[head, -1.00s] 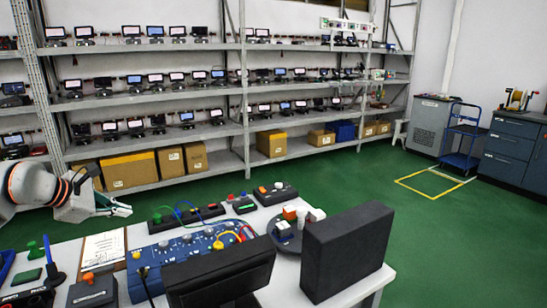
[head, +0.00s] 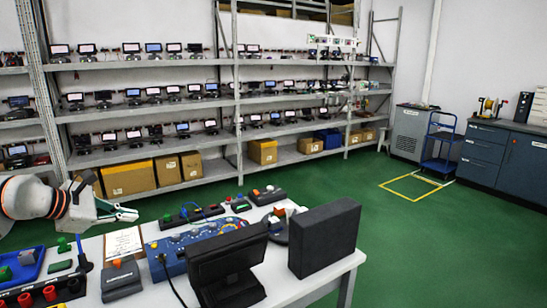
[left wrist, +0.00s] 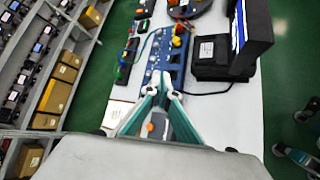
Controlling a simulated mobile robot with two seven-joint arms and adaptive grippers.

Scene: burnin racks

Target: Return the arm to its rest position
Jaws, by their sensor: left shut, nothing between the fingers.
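My left gripper (head: 126,214) hangs at the left of the head view, near the far left corner of the white worktable (head: 300,284). It is shut and empty. In the left wrist view its teal fingers (left wrist: 159,88) meet at the tips, over the table and in front of the blue panel (left wrist: 172,62). No object is between them. What looks like my right gripper (left wrist: 300,157) shows in part at the right edge of the left wrist view, low beside the table; its jaws are unclear. It is not in the head view.
The table holds a blue panel with knobs (head: 172,258), a clipboard (head: 123,243), a dark monitor (head: 228,265), a black box (head: 324,238) and a blue tray (head: 38,262). Racks with screens and cardboard boxes (head: 128,177) stand behind. Green floor (head: 430,250) is clear at the right.

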